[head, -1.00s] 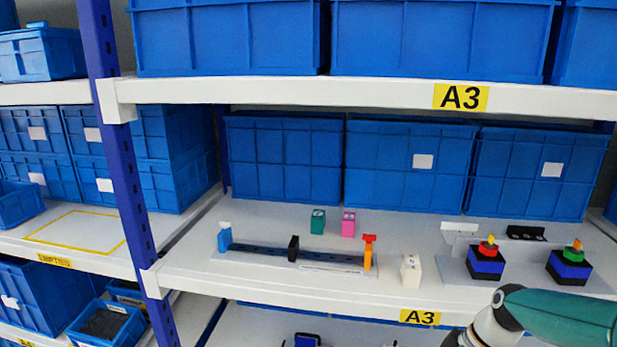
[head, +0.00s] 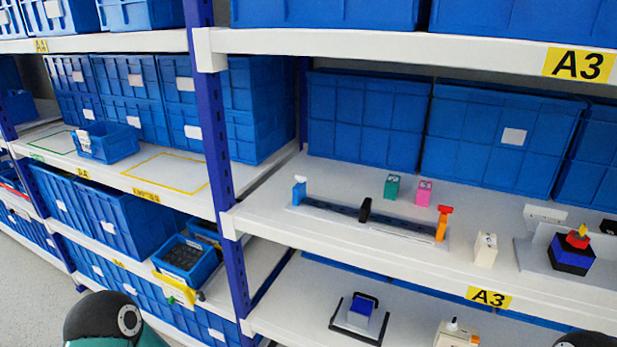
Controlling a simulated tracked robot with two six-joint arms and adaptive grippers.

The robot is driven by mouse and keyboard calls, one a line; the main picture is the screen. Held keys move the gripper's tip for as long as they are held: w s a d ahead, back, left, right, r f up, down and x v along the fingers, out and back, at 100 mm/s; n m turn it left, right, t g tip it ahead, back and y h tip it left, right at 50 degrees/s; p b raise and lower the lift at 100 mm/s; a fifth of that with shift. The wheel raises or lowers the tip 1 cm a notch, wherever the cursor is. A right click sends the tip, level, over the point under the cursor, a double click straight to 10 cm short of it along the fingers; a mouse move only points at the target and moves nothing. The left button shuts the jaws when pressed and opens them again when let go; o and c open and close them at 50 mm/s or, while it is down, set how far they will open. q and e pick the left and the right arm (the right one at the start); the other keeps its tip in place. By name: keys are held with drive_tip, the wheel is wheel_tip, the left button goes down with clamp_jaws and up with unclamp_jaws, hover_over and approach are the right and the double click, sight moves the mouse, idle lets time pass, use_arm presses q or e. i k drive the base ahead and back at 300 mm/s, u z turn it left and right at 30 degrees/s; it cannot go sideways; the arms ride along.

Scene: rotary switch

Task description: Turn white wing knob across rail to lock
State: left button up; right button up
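A dark rail (head: 335,209) lies on the A3 shelf. At its left end stands a blue block (head: 299,194) with a small white wing knob (head: 299,180) on top; which way its wings point is too small to tell. A black block (head: 365,210) sits midway on the rail. An orange block (head: 441,229) with a red knob (head: 445,210) stands at the right end. Parts of my arms show at the bottom left and bottom right corners, well short of the rail. Neither gripper is in view.
Green (head: 392,187) and pink (head: 424,193) blocks stand behind the rail. A cream block (head: 485,250) and a blue-black switch box (head: 571,252) stand to its right. A blue upright post (head: 216,150) borders the shelf on the left. Blue bins (head: 368,118) fill the back.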

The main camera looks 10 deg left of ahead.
sight(302, 179)
drive_tip(key=z, duration=1.35)
drive_tip(key=i, duration=0.1)
drive_tip(key=u, duration=2.75)
drive_tip(key=k, duration=1.9)
drive_tip(key=z, duration=0.5)
drive_tip(key=i, duration=1)
